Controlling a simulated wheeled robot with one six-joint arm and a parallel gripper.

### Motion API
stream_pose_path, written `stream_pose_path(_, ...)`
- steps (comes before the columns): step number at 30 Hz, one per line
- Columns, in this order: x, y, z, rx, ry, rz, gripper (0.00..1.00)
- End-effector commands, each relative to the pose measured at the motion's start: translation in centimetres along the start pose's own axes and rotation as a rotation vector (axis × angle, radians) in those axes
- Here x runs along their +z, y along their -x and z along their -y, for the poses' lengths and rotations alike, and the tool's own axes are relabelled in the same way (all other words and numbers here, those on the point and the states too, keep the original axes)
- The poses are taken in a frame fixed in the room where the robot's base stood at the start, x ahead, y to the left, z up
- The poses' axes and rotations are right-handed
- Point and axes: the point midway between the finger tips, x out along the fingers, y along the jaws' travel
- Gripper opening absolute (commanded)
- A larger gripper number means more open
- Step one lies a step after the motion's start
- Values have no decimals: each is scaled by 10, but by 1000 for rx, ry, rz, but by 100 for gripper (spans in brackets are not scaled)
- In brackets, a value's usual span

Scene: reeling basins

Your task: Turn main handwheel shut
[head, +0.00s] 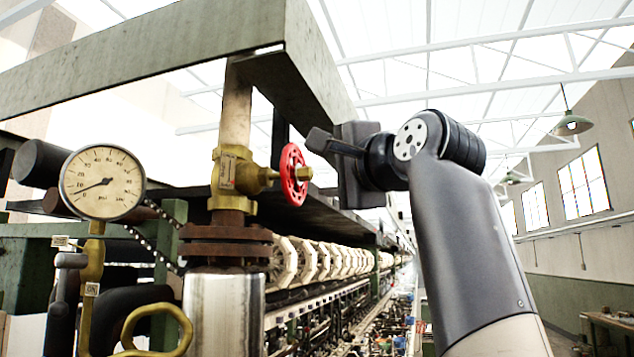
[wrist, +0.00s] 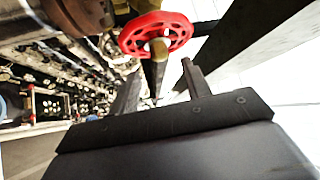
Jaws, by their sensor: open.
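The main handwheel (head: 294,174) is a red wheel on the side stem of a brass valve (head: 232,172) set in a vertical pipe. It also shows in the wrist view (wrist: 134,42), at the top centre, with its brass hub and stem end facing me. My gripper (head: 312,142) is just right of the wheel in the head view. In the wrist view my gripper (wrist: 157,78) has its two dark fingers apart, pointing toward the wheel. I see nothing between the fingers but background and part of the hub region. Whether a finger touches the wheel I cannot tell.
A pressure gauge (head: 102,183) stands left of the valve. A brass ring handle (head: 157,312) is below it. A green steel beam (head: 150,45) runs overhead, close above the wheel. A row of pale reels (head: 310,262) runs back below.

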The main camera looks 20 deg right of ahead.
Motion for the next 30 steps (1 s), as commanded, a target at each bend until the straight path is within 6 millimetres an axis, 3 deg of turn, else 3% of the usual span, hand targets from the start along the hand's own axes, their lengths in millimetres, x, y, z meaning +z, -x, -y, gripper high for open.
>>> stream_pose_path(4, 0, 30, -3, 1, 2, -6, 45)
stream_pose_path(12, 0, 53, -1, 1, 0, -2, 45)
stream_pose_path(24, 0, 56, 0, 1, 0, 1, 45)
stream_pose_path(30, 0, 48, 0, 2, -2, 3, 45)
